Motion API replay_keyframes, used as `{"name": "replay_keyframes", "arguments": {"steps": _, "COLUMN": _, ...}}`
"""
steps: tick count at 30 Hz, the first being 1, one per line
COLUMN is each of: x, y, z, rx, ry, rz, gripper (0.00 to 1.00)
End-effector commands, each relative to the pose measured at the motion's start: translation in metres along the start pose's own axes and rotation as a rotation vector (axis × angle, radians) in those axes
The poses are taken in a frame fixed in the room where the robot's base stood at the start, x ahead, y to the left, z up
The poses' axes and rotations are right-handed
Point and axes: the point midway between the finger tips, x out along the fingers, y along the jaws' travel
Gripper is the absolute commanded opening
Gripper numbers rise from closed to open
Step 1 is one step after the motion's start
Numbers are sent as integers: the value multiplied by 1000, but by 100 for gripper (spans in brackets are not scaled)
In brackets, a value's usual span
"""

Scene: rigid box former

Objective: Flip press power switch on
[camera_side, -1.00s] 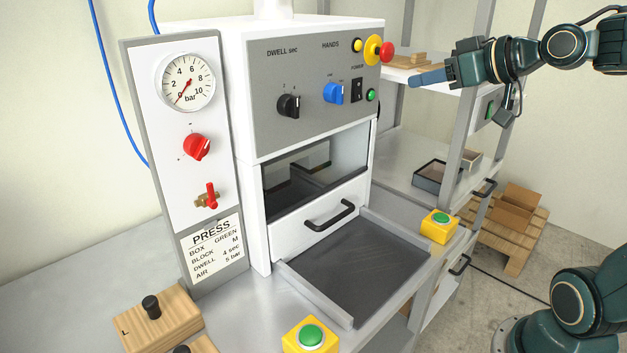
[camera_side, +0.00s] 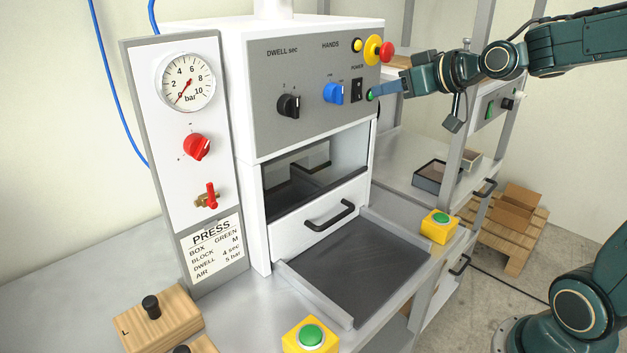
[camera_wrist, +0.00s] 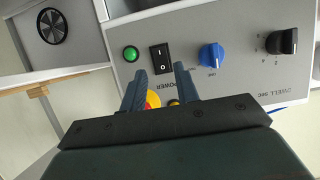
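The power switch (camera_side: 357,90) is a small black rocker under the POWER label on the press's grey control panel (camera_side: 270,75). It also shows in the wrist view (camera_wrist: 161,58), with I and O marks; I cannot tell which end is pressed in. A green round lamp or button (camera_side: 370,96) sits just right of it in the side view. My gripper (camera_side: 376,92) is in front of the panel's right end, its fingertips close to the green lamp. In the wrist view my gripper (camera_wrist: 160,72) has its two fingers apart, with nothing held between them, pointing toward the switch; contact is not visible.
A red and yellow mushroom button (camera_side: 376,50) juts out above the switch. A blue selector knob (camera_side: 333,92) and a black dwell knob (camera_side: 289,105) are left of it. The pressure gauge (camera_side: 187,82) reads near zero. Yellow boxes with green buttons (camera_side: 439,227) stand below.

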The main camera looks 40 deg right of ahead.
Motion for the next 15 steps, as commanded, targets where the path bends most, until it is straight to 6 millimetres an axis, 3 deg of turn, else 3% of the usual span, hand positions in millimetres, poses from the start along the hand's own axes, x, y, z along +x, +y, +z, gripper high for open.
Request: {"name": "replay_keyframes", "arguments": {"steps": 15, "x": 50, "y": 0, "z": 0, "rx": 1, "ry": 0, "rz": -1, "gripper": 31}}
